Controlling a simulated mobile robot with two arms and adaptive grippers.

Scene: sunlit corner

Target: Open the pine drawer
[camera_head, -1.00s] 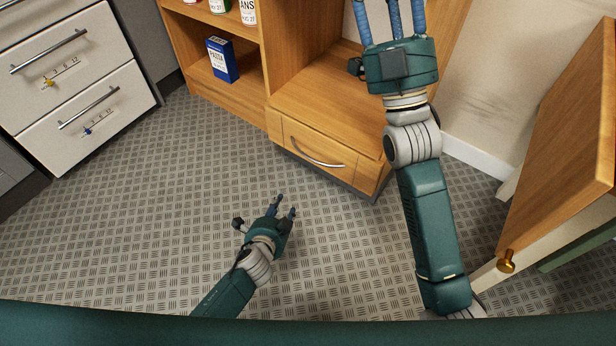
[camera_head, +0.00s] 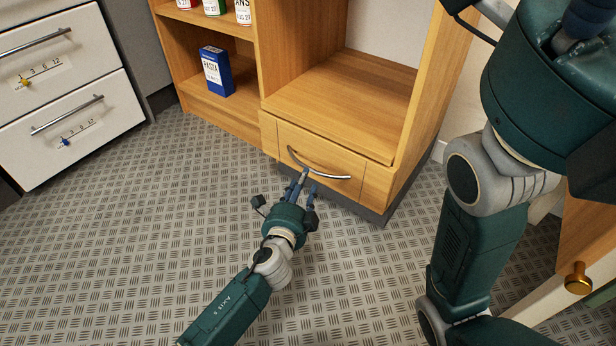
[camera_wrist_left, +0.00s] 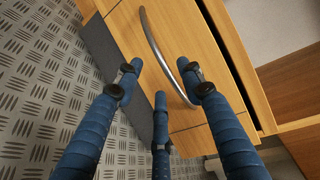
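The pine drawer (camera_head: 330,163) is at the bottom of the wooden shelf unit, with a curved metal bar handle (camera_head: 318,170) across its front. In the left wrist view the drawer front (camera_wrist_left: 190,40) fills the middle and the handle (camera_wrist_left: 160,55) curves between my fingers. A dark gap shows along the drawer's top edge there. My left gripper (camera_head: 306,184) is at the handle's left part; its blue fingers (camera_wrist_left: 160,85) are spread apart around the handle, and I cannot tell whether they touch it. My right gripper (camera_head: 585,25) is at the upper right, only partly in view.
A blue pasta box (camera_head: 217,72) and several cans stand on the shelves to the left. White drawers (camera_head: 75,130) are at the far left. A wooden piece with a brass knob (camera_head: 577,278) is at the lower right. The patterned floor in front is clear.

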